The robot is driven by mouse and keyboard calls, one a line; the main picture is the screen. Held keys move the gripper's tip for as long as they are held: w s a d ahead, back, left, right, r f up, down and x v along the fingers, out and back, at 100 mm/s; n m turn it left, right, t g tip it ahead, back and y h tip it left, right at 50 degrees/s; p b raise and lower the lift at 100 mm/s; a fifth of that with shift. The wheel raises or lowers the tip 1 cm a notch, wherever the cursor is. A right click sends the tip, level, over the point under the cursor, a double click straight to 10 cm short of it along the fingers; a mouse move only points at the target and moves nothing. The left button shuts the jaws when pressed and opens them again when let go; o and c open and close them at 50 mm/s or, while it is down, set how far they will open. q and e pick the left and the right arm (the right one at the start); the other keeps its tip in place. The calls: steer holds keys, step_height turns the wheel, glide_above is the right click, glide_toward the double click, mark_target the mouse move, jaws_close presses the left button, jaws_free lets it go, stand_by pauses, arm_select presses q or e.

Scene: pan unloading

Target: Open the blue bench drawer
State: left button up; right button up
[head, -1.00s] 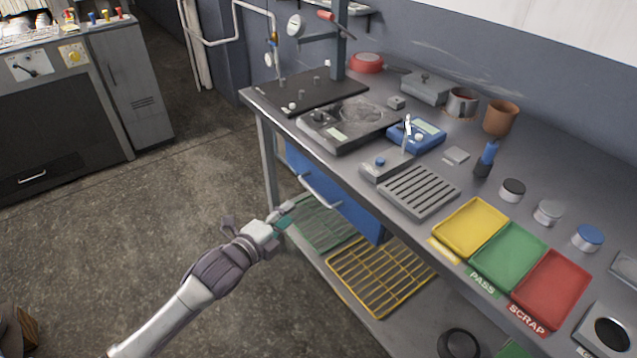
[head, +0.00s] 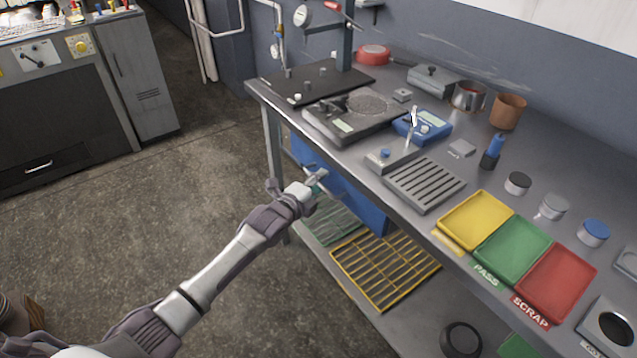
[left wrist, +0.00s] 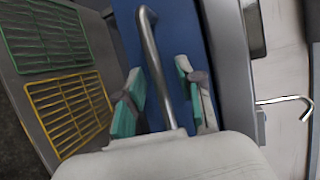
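The blue bench drawer (head: 358,200) sits under the left part of the workbench top and looks closed. In the left wrist view its blue front (left wrist: 182,40) fills the middle, with a metal bar handle (left wrist: 150,55) running lengthwise. My left gripper (head: 318,180) is at the drawer front in the head view and hides most of the handle. In the left wrist view my left gripper (left wrist: 162,95) is open, with one teal-padded finger on each side of the handle and gaps visible. My right gripper is in neither view.
The workbench (head: 400,215) edge overhangs the drawer. A green wire rack (head: 335,222) and a yellow wire rack (head: 385,270) lie on the lower shelf. Yellow, green and red trays (head: 555,285) stand on top. The floor (head: 190,210) left of the bench is clear.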

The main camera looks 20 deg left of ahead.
arm_select(q)
jaws_close()
steer(key=shift+s, duration=0.1)
steer(key=s+a+p, duration=0.8)
steer(key=s+a, duration=0.7)
steer(key=s, duration=0.4)
steer(key=shift+s+a+p, duration=0.2)
steer(key=shift+s+p, duration=0.1)
